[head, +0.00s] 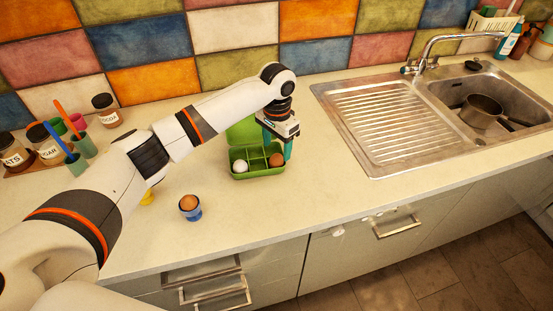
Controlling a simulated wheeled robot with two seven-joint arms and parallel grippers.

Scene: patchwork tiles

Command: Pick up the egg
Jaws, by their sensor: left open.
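A green egg box (258,173) stands open on the counter. A white egg (240,166) sits in its front left compartment and a brown egg (276,160) in its front right one. Another brown egg (189,202) sits upright in a blue egg cup (191,214) nearer the counter's front edge. My left gripper (278,149) is open and points down over the right part of the box. Its teal fingers are just above or beside the brown egg there; I cannot tell whether they touch it. My right gripper is out of view.
A yellow egg cup (147,198) is partly hidden by my left arm. Jars and teal cups (84,145) stand at the left. A steel sink (375,120) with a pan (482,111) lies to the right. The counter between box and sink is clear.

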